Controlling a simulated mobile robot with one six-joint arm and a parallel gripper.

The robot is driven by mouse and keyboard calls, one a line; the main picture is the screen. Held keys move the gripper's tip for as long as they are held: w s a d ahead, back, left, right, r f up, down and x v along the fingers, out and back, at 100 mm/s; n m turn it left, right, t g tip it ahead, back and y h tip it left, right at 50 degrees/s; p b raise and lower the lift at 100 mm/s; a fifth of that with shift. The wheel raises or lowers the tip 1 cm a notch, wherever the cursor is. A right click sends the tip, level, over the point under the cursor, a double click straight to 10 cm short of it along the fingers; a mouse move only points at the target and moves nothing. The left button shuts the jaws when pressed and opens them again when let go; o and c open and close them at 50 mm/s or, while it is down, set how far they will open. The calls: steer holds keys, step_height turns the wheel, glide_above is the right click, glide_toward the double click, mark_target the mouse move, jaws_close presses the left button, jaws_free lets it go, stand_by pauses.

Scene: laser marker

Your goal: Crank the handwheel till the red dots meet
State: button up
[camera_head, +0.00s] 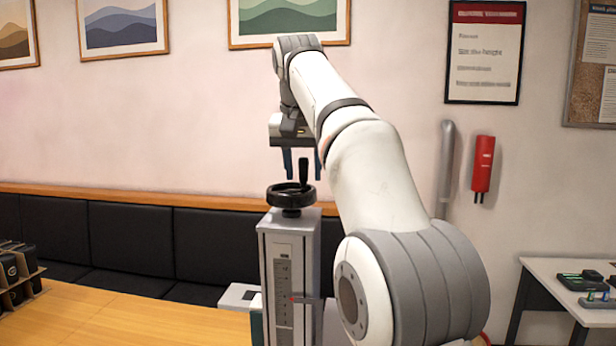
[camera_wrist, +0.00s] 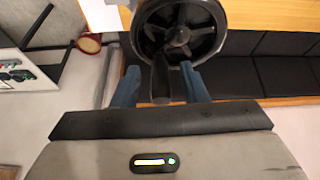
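The black handwheel (camera_head: 291,197) lies flat on top of a grey column (camera_head: 290,230), with an upright crank handle (camera_head: 304,174) on its rim. My gripper (camera_head: 303,172) points down above the wheel, its blue fingers spread either side of the handle's upper part. In the wrist view, the handle (camera_wrist: 160,82) stands between the two fingers (camera_wrist: 160,84), with a gap on each side. The handwheel (camera_wrist: 180,40) fills the top of that view. A small red mark (camera_head: 291,299) shows beside the scale (camera_head: 283,300) on the column's front. No red dots can be made out.
A black padded bench (camera_head: 120,245) runs along the wall. A white side table (camera_head: 570,303) with small devices stands at the right. The air around the wheel looks clear.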

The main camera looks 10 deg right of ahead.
steer(key=shift+w+f, duration=0.15)
steer(key=shift+f, duration=0.2)
steer(key=shift+c, duration=0.4)
